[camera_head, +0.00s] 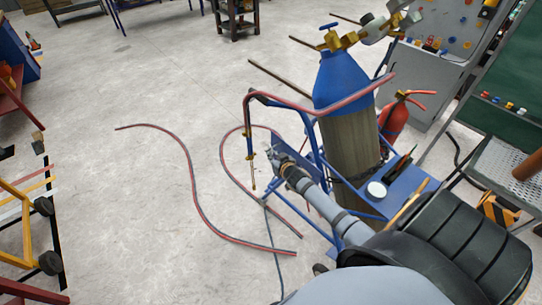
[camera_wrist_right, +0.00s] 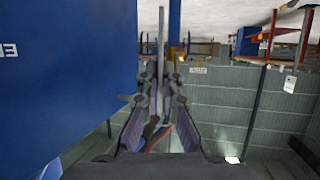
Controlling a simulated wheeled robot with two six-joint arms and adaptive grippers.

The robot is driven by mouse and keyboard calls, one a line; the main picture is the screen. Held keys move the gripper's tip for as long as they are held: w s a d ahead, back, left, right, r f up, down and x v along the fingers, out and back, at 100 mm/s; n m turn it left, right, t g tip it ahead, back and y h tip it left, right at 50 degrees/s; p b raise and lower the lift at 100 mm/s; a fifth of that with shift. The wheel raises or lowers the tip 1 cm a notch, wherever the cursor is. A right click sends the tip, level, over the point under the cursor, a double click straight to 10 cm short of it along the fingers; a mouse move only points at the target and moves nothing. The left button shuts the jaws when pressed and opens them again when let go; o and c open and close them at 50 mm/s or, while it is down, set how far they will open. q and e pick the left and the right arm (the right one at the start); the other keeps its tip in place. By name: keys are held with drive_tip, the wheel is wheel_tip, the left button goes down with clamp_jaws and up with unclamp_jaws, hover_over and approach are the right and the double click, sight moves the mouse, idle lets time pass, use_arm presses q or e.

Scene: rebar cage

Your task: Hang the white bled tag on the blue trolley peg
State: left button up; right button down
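My right gripper (camera_head: 277,152) reaches toward the upper left from the lower right, beside the blue trolley (camera_head: 311,150). In the wrist view its fingers (camera_wrist_right: 160,85) are nearly together around a thin pale upright strip (camera_wrist_right: 161,35). This looks like the white bled tag seen edge-on; its face and writing do not show. In the head view I cannot make out the tag at the fingertips. The trolley carries a blue-topped gas cylinder (camera_head: 345,85). I cannot pick out the trolley peg with certainty. My left gripper is not in view.
A torch (camera_head: 250,155) with a red hose hangs just left of my right gripper. More hose (camera_head: 193,190) lies on the floor. A white round item (camera_head: 376,190) sits on the trolley's blue tray. A red extinguisher (camera_head: 395,120) stands behind. Open floor lies to the left.

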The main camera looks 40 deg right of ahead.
idle(0.4)
drive_tip(key=c, duration=1.4)
unclamp_jaws()
drive_tip(key=shift+c, duration=0.2)
drive_tip(key=shift+s, duration=0.2)
drive_tip(key=v, duration=1.1)
drive_tip(key=shift+s+r, duration=0.15)
drive_tip(key=shift+s, duration=0.1)
drive_tip(key=shift+a, duration=0.2)
